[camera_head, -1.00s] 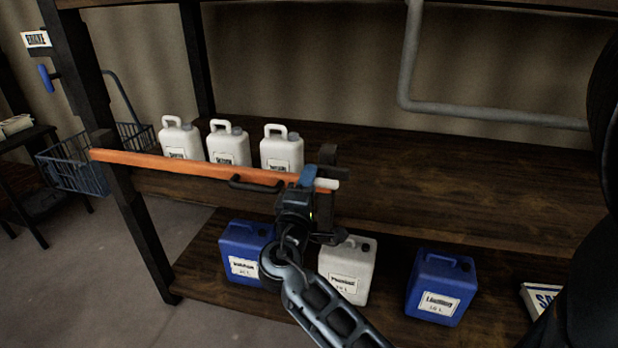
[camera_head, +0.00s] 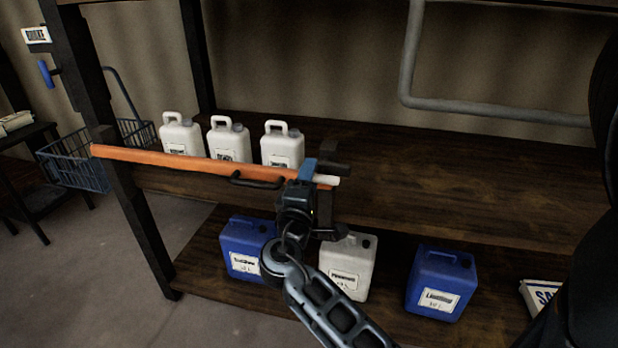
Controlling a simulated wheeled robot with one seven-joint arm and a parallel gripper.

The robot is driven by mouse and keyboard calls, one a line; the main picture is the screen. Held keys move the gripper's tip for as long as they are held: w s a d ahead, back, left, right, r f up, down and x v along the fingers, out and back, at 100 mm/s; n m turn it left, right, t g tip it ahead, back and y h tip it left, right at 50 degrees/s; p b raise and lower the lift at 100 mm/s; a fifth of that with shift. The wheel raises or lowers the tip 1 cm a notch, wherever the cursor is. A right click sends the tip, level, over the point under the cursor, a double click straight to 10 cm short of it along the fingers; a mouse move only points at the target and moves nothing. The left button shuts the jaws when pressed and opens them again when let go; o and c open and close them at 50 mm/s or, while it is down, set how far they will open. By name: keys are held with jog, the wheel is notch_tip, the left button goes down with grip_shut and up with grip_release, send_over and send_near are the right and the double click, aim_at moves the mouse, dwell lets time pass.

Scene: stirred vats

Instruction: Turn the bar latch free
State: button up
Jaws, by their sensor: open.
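An orange bar (camera_head: 200,163) with a black pull handle (camera_head: 256,182) runs across the front of the upper shelf and ends in a pale tip (camera_head: 326,181) at the right. A small blue piece (camera_head: 306,171), seemingly the bar latch, stands upright across the bar near that tip. My gripper (camera_head: 312,187) is open at this end, right by the blue piece. Its dark body covers part of the bar's end and the post behind. Dark parts to the right of the blue piece blend together, so I cannot tell whether the fingers touch it.
White jugs (camera_head: 228,141) stand behind the bar on the upper shelf (camera_head: 450,185). Below are blue canisters (camera_head: 440,283) and a grey-white one (camera_head: 346,264), close to my arm. A wire basket (camera_head: 85,160) hangs at the left. The upper shelf's right part is clear.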

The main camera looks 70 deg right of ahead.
jog(key=b+v, duration=0.1)
jog(key=v, duration=0.6)
jog(key=shift+a+b, duration=0.4)
jog(key=s+a+f+n+t+y, duration=0.25)
jog(key=a+f+t+y, duration=0.25)
jog(key=a+f+y, duration=0.25)
jog(key=s+a+f+n+t+y, duration=0.2)
jog(key=s+a+f+t+y, duration=0.15)
jog(key=a+f+y, duration=0.45)
jog(key=s+a+r+m+t+y, duration=0.4)
jog(key=s+a+r+m, duration=0.1)
jog(key=s+a+r, duration=0.6)
jog(key=shift+s+a+r+m+y, duration=0.4)
jog(key=shift+a+r, duration=0.1)
jog(key=shift+r, duration=0.1)
